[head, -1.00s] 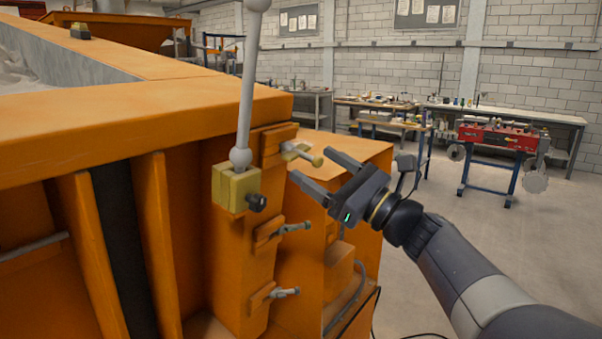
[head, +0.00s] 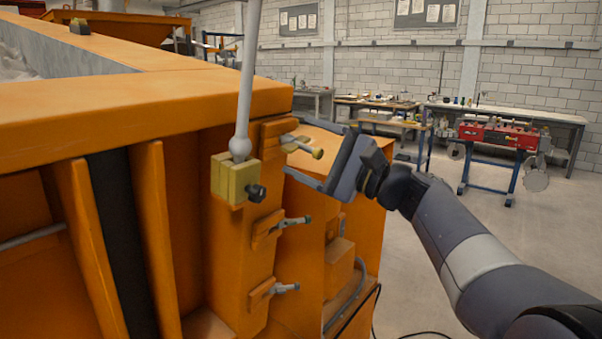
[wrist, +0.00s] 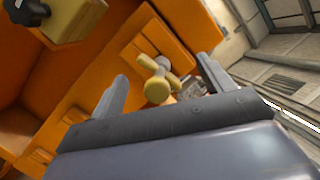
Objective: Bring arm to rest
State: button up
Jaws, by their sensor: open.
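My gripper (head: 305,163) is in the middle of the head view, to the right of the orange sandbed's corner post. Its two fingers are apart with nothing held between them. In the wrist view the gripper (wrist: 160,90) also shows open, with a brass-knobbed clamp (wrist: 157,84) seen between its fingers, apparently beyond them. The same clamp (head: 307,149) is on the post just left of the fingers in the head view. My arm reaches in from the lower right.
The orange sandbed (head: 150,105) fills the left. A grey rod (head: 246,80) stands in a yellow block (head: 236,181) on the post. Two more clamps (head: 290,221) (head: 283,288) sit below. Workbenches (head: 500,113) and a red-topped stand (head: 497,137) are far back. Floor at right is open.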

jog(key=n, duration=0.3)
jog(key=n+h, duration=0.1)
jog(key=n, duration=0.2)
jog(key=shift+r+g, duration=0.2)
jog(key=shift+g, duration=0.2)
jog(key=n+p, duration=0.1)
jog(key=n, duration=0.2)
jog(key=shift+h, duration=0.3)
jog(key=shift+n+p, duration=0.3)
jog(key=shift+n, duration=0.5)
jog(key=shift+h, duration=0.3)
